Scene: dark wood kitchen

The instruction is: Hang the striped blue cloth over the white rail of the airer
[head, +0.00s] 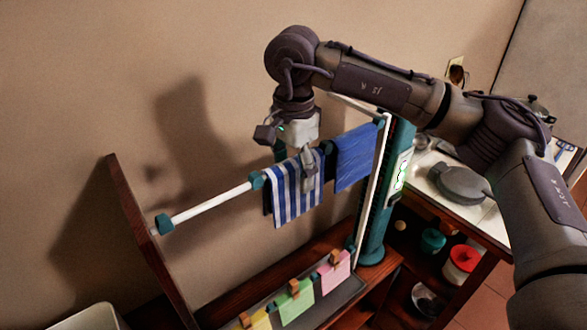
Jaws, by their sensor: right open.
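The striped blue cloth (287,197) hangs folded over the white rail (212,206) of the airer, between teal clips on the rail. My right gripper (300,170) comes down from above at the right part of the striped cloth. Its fingers are open and straddle the rail there, with one finger in front of the cloth. The far finger is partly hidden, and I cannot tell whether either touches the cloth. My left gripper is not in view.
A plain blue cloth (356,158) hangs on the rail just right of the striped one. A teal post (378,215) stands at the airer's right end. Below, yellow, green (295,302) and pink (333,272) cloths hang with wooden clips. Jars with teal and red (464,257) lids stand at right.

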